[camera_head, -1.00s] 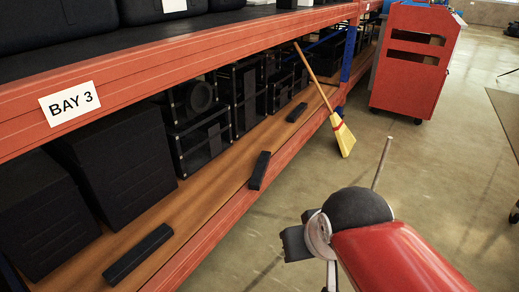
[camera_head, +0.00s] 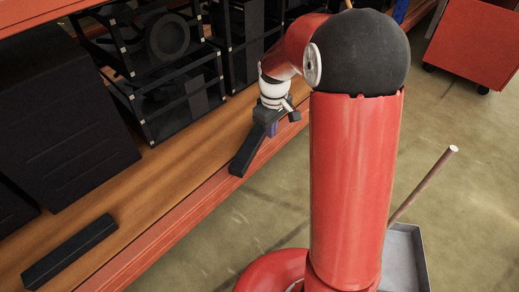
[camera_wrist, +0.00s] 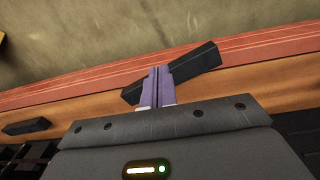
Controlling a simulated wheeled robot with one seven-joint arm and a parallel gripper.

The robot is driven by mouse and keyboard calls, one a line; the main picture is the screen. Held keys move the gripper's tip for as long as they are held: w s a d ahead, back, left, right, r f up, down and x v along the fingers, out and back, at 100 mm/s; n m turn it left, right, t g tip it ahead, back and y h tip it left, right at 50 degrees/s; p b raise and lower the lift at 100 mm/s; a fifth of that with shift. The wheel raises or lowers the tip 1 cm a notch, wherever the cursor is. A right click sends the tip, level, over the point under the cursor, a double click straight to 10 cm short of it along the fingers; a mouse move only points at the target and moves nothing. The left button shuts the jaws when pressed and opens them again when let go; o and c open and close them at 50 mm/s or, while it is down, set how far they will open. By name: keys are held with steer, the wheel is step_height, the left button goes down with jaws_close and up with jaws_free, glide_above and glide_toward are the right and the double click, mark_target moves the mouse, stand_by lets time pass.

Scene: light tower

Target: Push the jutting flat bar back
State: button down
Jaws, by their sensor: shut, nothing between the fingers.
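The jutting flat bar (camera_head: 243,156) is black and lies on the lower wooden shelf, with its near end over the red-orange front beam. In the wrist view the bar (camera_wrist: 197,62) runs at a slant, its right end overlapping the beam. My gripper (camera_head: 271,130) is shut and empty, at the bar's far part in the head view. In the wrist view its purple fingers (camera_wrist: 157,88) cover the middle of the bar. I cannot tell whether they touch it. My wrist hides part of the bar's far end in the head view.
Another black bar (camera_head: 68,252) lies flat on the shelf, and one more (camera_wrist: 27,127) shows in the wrist view. Black-framed cases (camera_head: 170,90) and a large black box (camera_head: 65,110) stand behind. A grey pan (camera_head: 405,262) and a red cabinet (camera_head: 478,42) are on the floor.

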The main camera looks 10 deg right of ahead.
mark_target(252, 145)
steer(key=w+a+f+b, duration=0.2)
steer(key=w+f, duration=0.2)
steer(key=f, duration=0.8)
steer(key=shift+a+f+n+b, duration=0.2)
steer(key=shift+f+n+b, duration=0.05)
steer(key=shift+n+b, duration=0.1)
steer(key=shift+w, duration=0.1)
